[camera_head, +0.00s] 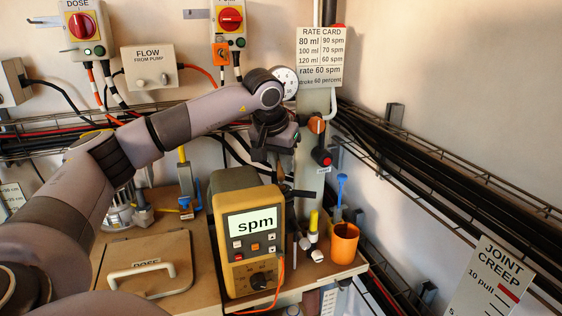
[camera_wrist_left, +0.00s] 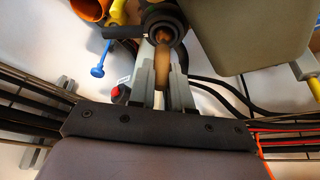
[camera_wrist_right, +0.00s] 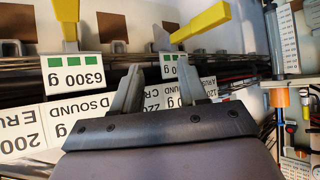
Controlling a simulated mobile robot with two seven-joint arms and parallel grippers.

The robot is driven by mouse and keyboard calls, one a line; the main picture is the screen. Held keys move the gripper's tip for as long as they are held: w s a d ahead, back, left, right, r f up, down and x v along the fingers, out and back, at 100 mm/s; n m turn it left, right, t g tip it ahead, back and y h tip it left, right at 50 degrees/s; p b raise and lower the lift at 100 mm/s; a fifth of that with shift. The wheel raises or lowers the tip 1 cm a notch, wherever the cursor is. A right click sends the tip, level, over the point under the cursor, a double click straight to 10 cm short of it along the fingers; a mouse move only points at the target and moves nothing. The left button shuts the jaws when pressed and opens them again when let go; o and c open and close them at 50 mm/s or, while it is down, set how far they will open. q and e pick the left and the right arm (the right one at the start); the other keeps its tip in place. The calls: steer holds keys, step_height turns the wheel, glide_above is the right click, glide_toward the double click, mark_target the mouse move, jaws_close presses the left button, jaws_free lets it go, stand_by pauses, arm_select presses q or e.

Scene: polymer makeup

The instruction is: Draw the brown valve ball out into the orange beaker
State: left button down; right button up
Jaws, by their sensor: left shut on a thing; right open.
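The orange beaker (camera_head: 344,244) stands upright at the shelf's front right corner; its edge shows in the left wrist view (camera_wrist_left: 92,8). My left gripper (camera_head: 277,155) is above the shelf, behind the yellow meter. In the left wrist view its fingers (camera_wrist_left: 165,82) are shut on a slim brown piece (camera_wrist_left: 179,74). Just beyond is a dark round fitting (camera_wrist_left: 160,24) with a brown spot inside and a black lever (camera_wrist_left: 121,32) at its side. I cannot tell whether either brown thing is the valve ball. My right gripper (camera_wrist_right: 160,88) is open and empty in front of labelled cards.
The yellow meter (camera_head: 253,233) reading "spm" stands left of the beaker. A yellow-topped white bottle (camera_head: 313,228) and a blue-handled tool (camera_head: 341,188) are near the beaker. Cable trays (camera_head: 430,165) run along the right wall. Yellow-handled pieces (camera_wrist_right: 202,22) are near the right gripper.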

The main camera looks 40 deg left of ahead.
arm_select(q)
steer(key=shift+r, duration=0.15)
step_height(320, 180, up, 2)
steer(key=shift+r+p, duration=0.1)
steer(key=shift+p, duration=1.1)
steer(key=shift+r, duration=0.9)
steer(key=shift+d+f, duration=0.1)
